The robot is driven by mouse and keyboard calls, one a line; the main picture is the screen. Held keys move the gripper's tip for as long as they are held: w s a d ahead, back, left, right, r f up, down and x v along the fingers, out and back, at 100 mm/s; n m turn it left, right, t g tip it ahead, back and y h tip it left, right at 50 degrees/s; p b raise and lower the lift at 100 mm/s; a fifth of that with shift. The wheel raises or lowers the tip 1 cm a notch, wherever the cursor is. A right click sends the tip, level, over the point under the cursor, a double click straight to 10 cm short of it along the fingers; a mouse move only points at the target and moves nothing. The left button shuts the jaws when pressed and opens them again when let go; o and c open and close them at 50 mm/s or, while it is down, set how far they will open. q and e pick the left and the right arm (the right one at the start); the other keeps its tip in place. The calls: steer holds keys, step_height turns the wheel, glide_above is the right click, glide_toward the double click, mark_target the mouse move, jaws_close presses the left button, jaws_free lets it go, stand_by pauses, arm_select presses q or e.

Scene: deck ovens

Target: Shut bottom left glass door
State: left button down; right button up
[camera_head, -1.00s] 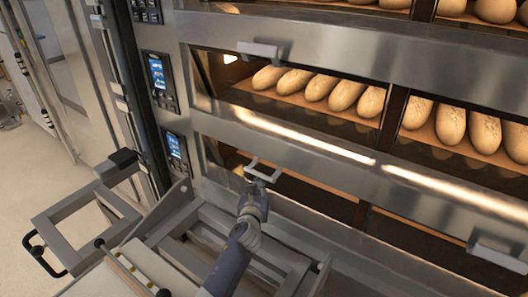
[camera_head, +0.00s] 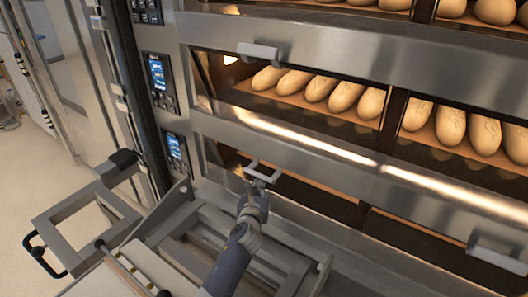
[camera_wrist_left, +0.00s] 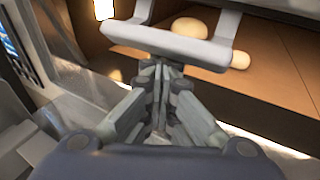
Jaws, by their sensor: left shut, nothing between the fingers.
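The bottom left glass door's pale bar handle (camera_head: 265,170) stands in front of the dark lower deck opening. In the left wrist view the handle (camera_wrist_left: 165,42) runs across the top of the picture. My left gripper (camera_head: 254,187) is just below the handle. Its fingers (camera_wrist_left: 161,70) are shut together with nothing between them, their tips at the handle's lower edge; I cannot tell whether they touch it. The glass is hard to make out, and I cannot tell the door's exact angle. My right gripper is out of view.
Round loaves (camera_wrist_left: 190,28) show behind the handle. The middle deck holds several long loaves (camera_head: 318,87) below another door handle (camera_head: 260,51). The bottom right handle (camera_head: 497,250) is at the right. Control screens (camera_head: 157,73) line the left side. Floor (camera_head: 30,170) shows at far left.

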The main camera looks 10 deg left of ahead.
mark_target(261, 178)
arm_select(q)
step_height(261, 178, up, 4)
steer(key=p, duration=0.2)
steer(key=shift+r+p, duration=0.2)
steer(key=shift+p, duration=0.1)
steer(key=shift+s+a+r+p, duration=0.1)
steer(key=shift+s+r+p, duration=0.15)
steer(key=shift+r+p, duration=0.35)
steer(key=shift+s, duration=0.1)
steer(key=shift+s+d+f, duration=0.1)
steer(key=shift+d+f, duration=0.2)
steer(key=shift+f, duration=0.15)
steer(key=shift+s+d+f, duration=0.1)
steer(key=shift+s+f, duration=0.05)
steer(key=shift+s, duration=0.1)
steer(key=shift+s+p, duration=0.95)
steer(key=shift+s, duration=1.9)
